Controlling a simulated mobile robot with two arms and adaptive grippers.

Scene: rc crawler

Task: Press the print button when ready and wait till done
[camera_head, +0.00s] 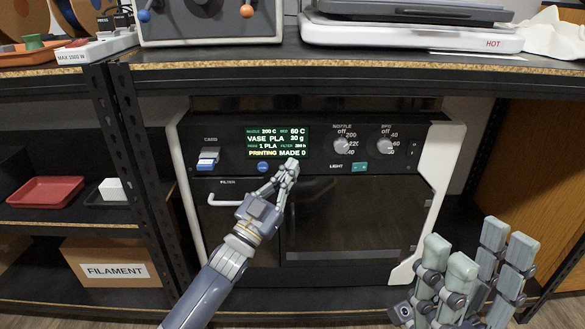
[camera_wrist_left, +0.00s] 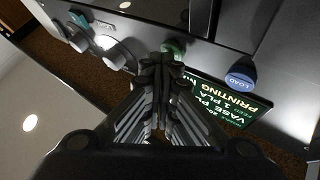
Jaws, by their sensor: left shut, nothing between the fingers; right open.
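The 3D printer (camera_head: 225,222) stands on the lower shelf, its dark front facing me. Its green display (camera_head: 262,140) reads "PRINTING", "VASE PLA" and "MADE 0"; part of it also shows in the left wrist view (camera_wrist_left: 232,112). A green button (camera_wrist_left: 174,50), its label not visible, is just beyond the shut fingertips of my left gripper (camera_wrist_left: 160,62). In the head view my left gripper (camera_head: 289,166) covers that spot below the display. I cannot tell whether it touches the button. My right gripper (camera_head: 470,265) is open and empty at lower right.
A blue LOAD button (camera_head: 263,167) sits left of my left fingertips. Nozzle (camera_head: 343,145) and bed (camera_head: 385,147) knobs and a teal light switch (camera_head: 359,168) are to the right. A white handle (camera_head: 224,201) sticks out at the filter panel. The shelf edge (camera_head: 350,77) overhangs the printer.

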